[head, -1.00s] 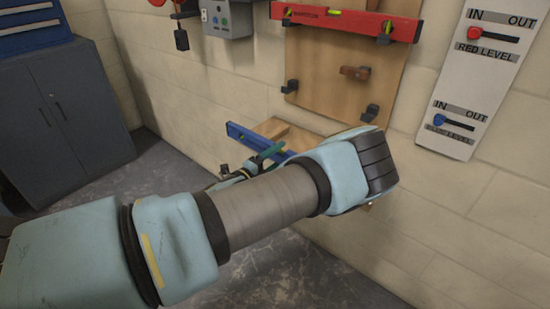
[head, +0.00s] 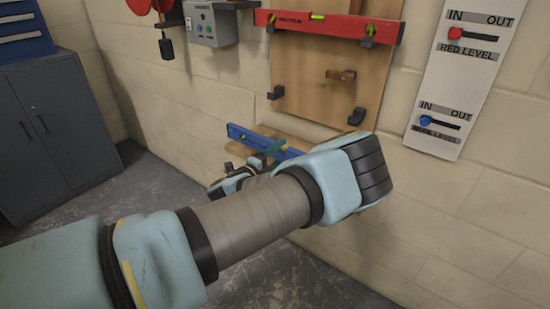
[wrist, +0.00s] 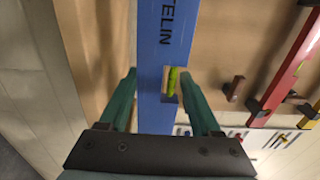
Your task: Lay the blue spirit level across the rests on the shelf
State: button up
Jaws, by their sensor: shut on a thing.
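The blue spirit level (head: 252,138) is in my gripper (head: 274,151), close to the wall below the brown board. In the wrist view the level (wrist: 163,40) runs upright through the picture between the two green fingers of my gripper (wrist: 163,95), its green vial showing between them. The wooden shelf (head: 300,132) shows only as a strip behind the level. The rest of the shelf is hidden by the level and my arm, and I cannot make out its rests. I cannot tell whether the level touches anything there.
The brown board (head: 315,80) carries a red level (head: 335,24) on black hooks, a peg and two empty lower hooks. A white IN/OUT panel (head: 445,95) is on the right. A control box (head: 211,25) is at upper left, and a dark cabinet (head: 55,125) stands left.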

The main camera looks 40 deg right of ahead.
jog(key=shift+b+x, duration=1.05)
jog(key=shift+x, duration=2.25)
jog(key=shift+d+f, duration=0.1)
jog(key=shift+f, duration=0.1)
jog(key=shift+f+b, duration=0.6)
jog(key=shift+f, duration=0.05)
jog(key=o, duration=1.6)
jog(key=shift+f, duration=0.15)
jog(key=shift+c, duration=0.2)
jog(key=p+v, duration=0.2)
jog(key=v, duration=0.7)
jog(key=shift+p, duration=0.35)
jog(key=shift+w, duration=0.1)
